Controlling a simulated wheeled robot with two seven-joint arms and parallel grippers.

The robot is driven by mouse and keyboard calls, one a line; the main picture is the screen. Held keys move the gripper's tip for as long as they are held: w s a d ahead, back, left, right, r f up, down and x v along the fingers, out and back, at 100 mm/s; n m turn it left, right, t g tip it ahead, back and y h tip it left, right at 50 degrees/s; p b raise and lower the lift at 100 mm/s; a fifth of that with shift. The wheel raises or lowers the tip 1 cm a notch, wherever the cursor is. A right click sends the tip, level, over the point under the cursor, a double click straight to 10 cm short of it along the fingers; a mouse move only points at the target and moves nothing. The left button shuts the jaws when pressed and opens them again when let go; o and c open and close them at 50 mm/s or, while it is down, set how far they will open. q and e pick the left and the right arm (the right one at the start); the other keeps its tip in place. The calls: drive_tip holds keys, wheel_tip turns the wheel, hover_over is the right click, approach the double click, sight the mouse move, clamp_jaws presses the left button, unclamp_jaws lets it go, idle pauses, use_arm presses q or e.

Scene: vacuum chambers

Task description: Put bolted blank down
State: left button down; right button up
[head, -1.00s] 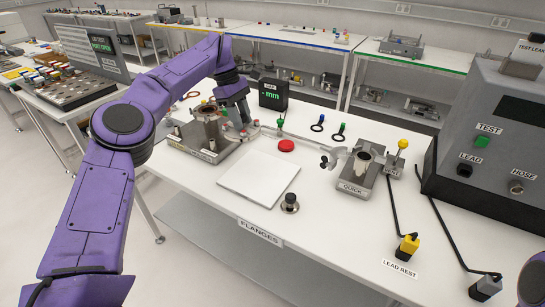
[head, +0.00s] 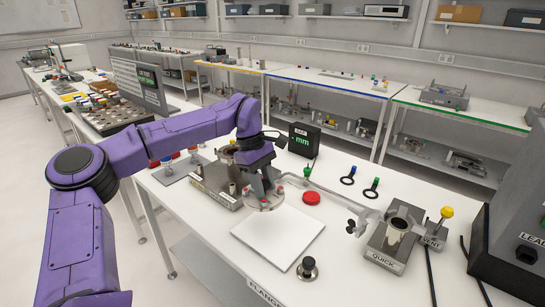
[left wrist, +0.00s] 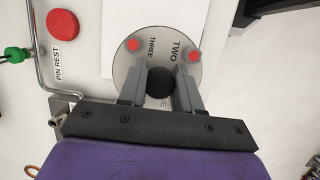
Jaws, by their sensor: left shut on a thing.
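My left gripper (head: 263,188) is shut on the black knob (left wrist: 160,82) of the bolted blank. The blank (head: 267,205) is a round metal disc with red bolt heads. In the left wrist view the blank (left wrist: 140,65) shows the words TWO and THREE. The gripper holds it by the back left edge of a white square pad (head: 278,240), partly overlapping the pad in both views. I cannot tell whether the blank touches anything. The metal flange fixture (head: 215,183) stands just left of the gripper, partly hidden by the arm. My right gripper is not in view.
A red disc (head: 312,198) lies right of the blank, by a bent metal rod with a green knob (head: 306,172). A black-knobbed cylinder (head: 307,268) stands in front of the pad. The QUICK fixture (head: 394,238) is to the right. The pad's surface is mostly bare.

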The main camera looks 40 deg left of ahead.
use_arm(q)
drive_tip(key=shift+s+f, duration=0.5)
drive_tip(key=shift+f, duration=0.25)
drive_tip(key=f, duration=0.1)
drive_tip(key=w+f, duration=0.1)
drive_tip(key=f, duration=0.1)
drive_tip(key=w+f+p, duration=0.1)
drive_tip(key=f, duration=0.1)
drive_tip(key=shift+d+f, duration=0.15)
drive_tip(key=shift+f, duration=0.05)
drive_tip(key=shift+s+f, duration=0.2)
drive_tip(key=shift+s, duration=0.05)
drive_tip(key=shift+s+d+f, duration=0.15)
drive_tip(key=shift+s+f, duration=0.7)
drive_tip(key=shift+s, duration=0.15)
drive_tip(key=shift+s+f, duration=0.1)
drive_tip(key=shift+f, duration=0.2)
drive_tip(key=shift+w+f, duration=0.4)
drive_tip(key=shift+w, duration=0.1)
drive_tip(key=c, duration=1.1)
unclamp_jaws()
drive_tip(key=shift+f, duration=0.1)
drive_tip(key=o, duration=0.3)
drive_tip(key=shift+s, duration=0.1)
drive_tip(key=shift+s+r, duration=0.15)
drive_tip(key=shift+r, duration=0.05)
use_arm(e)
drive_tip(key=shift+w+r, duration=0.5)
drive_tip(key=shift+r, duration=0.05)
